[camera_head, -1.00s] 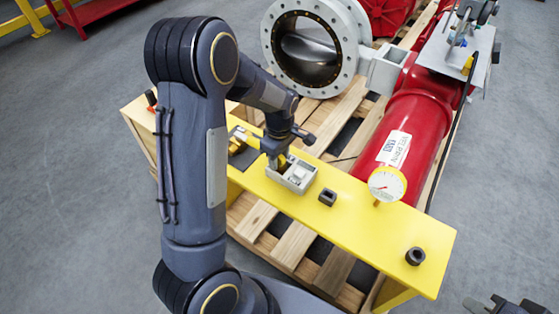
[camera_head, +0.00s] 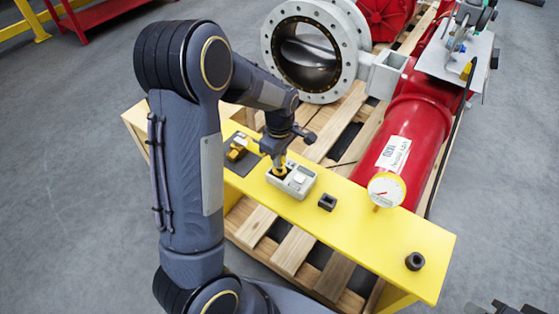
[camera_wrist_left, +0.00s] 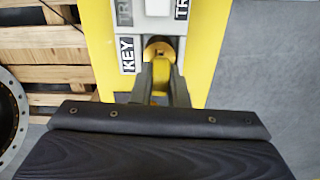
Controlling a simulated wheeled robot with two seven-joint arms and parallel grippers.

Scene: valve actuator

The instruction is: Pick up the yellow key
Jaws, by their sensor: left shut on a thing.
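The yellow key (camera_wrist_left: 160,75) is between the fingers of my left gripper (camera_wrist_left: 160,72) in the left wrist view, with a round yellow part just beyond the fingertips. My left gripper (camera_head: 280,164) is shut on the key, at the left end of a small light grey box (camera_head: 297,184) on the yellow bench. In the left wrist view the box shows a "KEY" label (camera_wrist_left: 128,54) beside the key. I cannot tell whether the key still touches the box. My right gripper (camera_head: 505,305) is partly cut off at the bottom right corner of the head view; its fingers are unclear.
The yellow bench (camera_head: 385,233) carries a dark square block (camera_head: 327,202), a dark round socket (camera_head: 415,261) and a dark mat (camera_head: 243,162) with a yellow item. A red cylinder (camera_head: 405,135) with a gauge (camera_head: 386,189) and a flanged valve (camera_head: 309,48) lie behind on the pallet.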

